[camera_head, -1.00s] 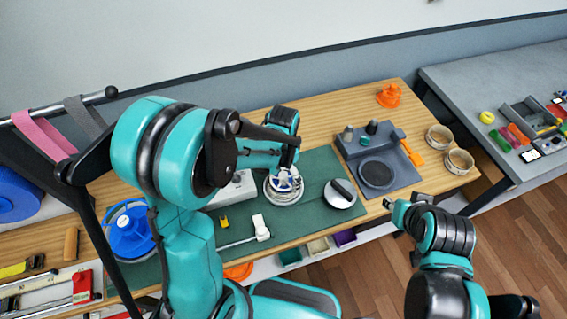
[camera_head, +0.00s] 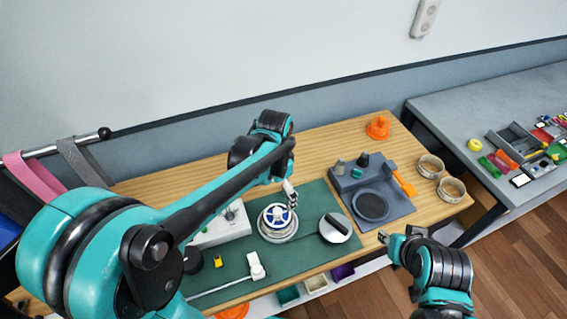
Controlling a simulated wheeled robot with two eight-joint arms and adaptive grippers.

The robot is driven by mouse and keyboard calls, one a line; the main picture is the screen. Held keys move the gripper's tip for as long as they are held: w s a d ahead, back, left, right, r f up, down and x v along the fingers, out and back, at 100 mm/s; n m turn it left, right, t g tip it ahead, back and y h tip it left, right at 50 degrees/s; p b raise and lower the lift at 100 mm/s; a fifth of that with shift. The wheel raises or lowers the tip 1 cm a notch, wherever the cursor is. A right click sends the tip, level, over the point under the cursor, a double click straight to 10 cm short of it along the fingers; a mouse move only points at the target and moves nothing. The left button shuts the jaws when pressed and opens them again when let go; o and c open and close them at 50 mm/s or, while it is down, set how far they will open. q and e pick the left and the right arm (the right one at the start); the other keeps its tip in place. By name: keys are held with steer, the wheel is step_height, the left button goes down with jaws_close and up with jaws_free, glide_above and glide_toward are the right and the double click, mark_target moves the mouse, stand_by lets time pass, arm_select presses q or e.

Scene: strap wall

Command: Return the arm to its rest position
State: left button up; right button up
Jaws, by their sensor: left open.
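My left arm comes in from the lower left and reaches over the workbench (camera_head: 330,140). My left gripper (camera_head: 291,196) is open, with nothing seen in it. It points down just above and right of the round silver device with a blue-and-white wheel (camera_head: 278,222); I cannot tell whether it touches it. My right gripper (camera_head: 387,238) is at the front edge of the bench, and its jaws are too small to read. A pink strap (camera_head: 38,176) and a grey strap (camera_head: 85,162) hang from a rail at the left.
The green mat (camera_head: 310,207) also bears a round lidded piece (camera_head: 335,228) and a white-headed rod (camera_head: 256,266). A grey station (camera_head: 372,190), an orange part (camera_head: 377,128) and two rings stand at the right. A grey table (camera_head: 480,100) adjoins.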

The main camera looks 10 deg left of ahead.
arm_select(q)
steer(key=s+a+f+n+t+b, duration=0.3)
steer(key=s+n+t+b, duration=0.4)
steer(key=s, duration=0.3)
steer(key=shift+s+a+n+b, duration=0.15)
steer(key=shift+a+n+b, duration=0.45)
steer(key=shift+a+b, duration=0.2)
steer(key=shift+f, duration=0.1)
